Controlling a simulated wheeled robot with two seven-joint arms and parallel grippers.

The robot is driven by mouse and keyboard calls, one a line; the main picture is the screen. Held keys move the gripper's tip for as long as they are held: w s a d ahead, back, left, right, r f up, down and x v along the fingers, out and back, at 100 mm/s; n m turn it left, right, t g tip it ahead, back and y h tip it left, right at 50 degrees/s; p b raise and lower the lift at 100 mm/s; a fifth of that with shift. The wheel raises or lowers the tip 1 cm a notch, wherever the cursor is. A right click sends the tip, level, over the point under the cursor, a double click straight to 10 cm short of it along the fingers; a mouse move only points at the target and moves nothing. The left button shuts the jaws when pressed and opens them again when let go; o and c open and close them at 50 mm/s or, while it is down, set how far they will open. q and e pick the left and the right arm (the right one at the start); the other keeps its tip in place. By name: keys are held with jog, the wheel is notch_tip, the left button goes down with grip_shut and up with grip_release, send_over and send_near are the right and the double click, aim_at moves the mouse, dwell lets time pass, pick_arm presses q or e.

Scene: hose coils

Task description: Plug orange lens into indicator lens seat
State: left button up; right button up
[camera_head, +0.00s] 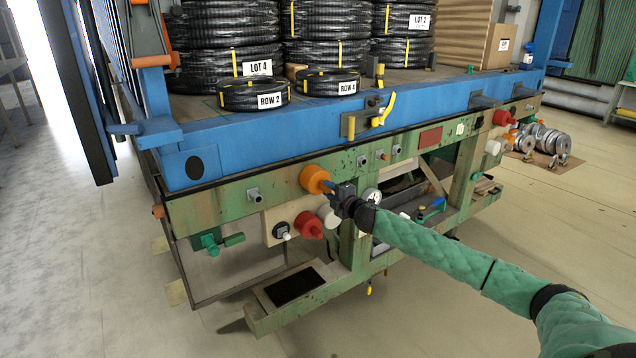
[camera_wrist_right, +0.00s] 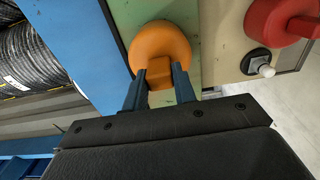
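The orange lens (camera_head: 315,179) is a round orange cap against the front of the green rail (camera_head: 230,205), just below the blue frame. My right gripper (camera_head: 331,187) is at its near side. In the right wrist view, the two blue fingers (camera_wrist_right: 160,75) close on both sides of the square grip tab of the orange lens (camera_wrist_right: 160,40). The lens covers whatever is behind it, so I cannot tell whether it touches the rail or sits in a seat. No bare indicator lens seat is clearly identifiable. My left gripper is not in view.
Below the lens are a red knob (camera_head: 308,225), a white cap (camera_head: 328,216) and a small black-and-white switch (camera_head: 282,231). A gauge (camera_head: 372,196) is just right of my gripper. Hose coils (camera_head: 253,94) lie on the deck above. Floor at the left is clear.

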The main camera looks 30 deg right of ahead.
jog(key=o, duration=0.4)
grip_shut()
jog(key=shift+s, duration=0.45)
jog(key=shift+s+d, duration=0.1)
jog(key=shift+s, duration=0.55)
jog(key=shift+s+d+f+b, duration=0.15)
jog(key=shift+s+b, duration=0.2)
jog(key=shift+s, duration=0.2)
jog(key=shift+s+d+b, duration=0.1)
jog(key=shift+s+b, duration=0.35)
jog(key=shift+s, duration=2.15)
